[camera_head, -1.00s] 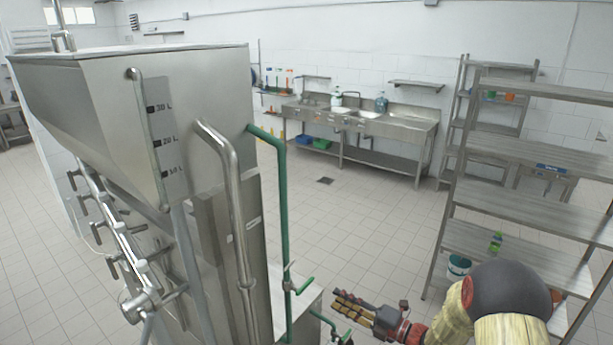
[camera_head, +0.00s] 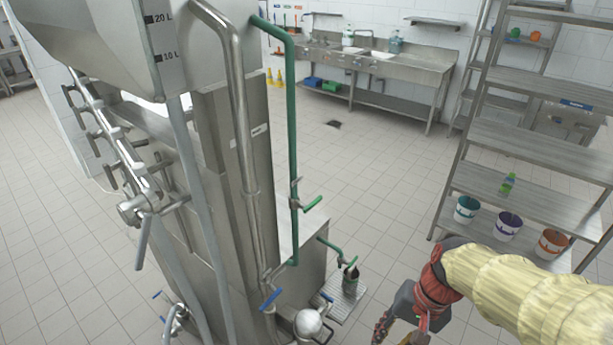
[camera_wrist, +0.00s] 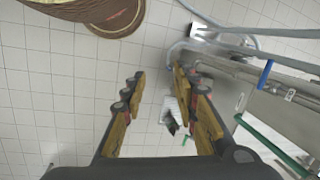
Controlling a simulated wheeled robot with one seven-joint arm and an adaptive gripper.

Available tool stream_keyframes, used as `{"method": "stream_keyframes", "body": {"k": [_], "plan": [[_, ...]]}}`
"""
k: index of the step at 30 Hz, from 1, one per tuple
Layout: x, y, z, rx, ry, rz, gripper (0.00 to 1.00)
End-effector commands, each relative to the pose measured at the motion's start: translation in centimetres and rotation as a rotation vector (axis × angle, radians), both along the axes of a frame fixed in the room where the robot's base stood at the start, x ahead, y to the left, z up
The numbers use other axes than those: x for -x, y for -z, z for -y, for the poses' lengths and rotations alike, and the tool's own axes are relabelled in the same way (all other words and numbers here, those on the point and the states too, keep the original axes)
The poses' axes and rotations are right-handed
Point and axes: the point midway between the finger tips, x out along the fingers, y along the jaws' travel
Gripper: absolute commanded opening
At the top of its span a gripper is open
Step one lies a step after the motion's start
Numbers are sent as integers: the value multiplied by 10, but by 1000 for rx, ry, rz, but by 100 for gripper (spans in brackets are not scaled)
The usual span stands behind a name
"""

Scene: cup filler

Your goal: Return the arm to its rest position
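My gripper (camera_head: 395,335) is at the bottom edge of the head view, to the right of the filling machine and partly cut off by the frame. In the wrist view, its two fingers (camera_wrist: 160,78) stand apart with nothing held between them. My arm, in a yellowish sleeve, comes in from the right, in front of the shelf rack. A small dark cup (camera_head: 350,281) stands on a grate (camera_head: 337,309) under the green tap, to the left of my gripper and apart from it.
The steel filling machine (camera_head: 228,180) with its pipes and valve handles fills the left. A sink counter (camera_head: 385,68) is at the back. The tiled floor between is clear.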

Motion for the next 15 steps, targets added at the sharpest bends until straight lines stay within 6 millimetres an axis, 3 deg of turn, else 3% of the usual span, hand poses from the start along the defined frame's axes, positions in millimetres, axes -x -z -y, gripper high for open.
{"method": "stream_keyframes", "body": {"k": [3, 7, 15], "plan": [[11, 0, 17, 138, -168, 150, 30], [23, -8, 28, 259, -266, 290, 30], [37, -28, 17, 327, -323, 521, 30]]}}
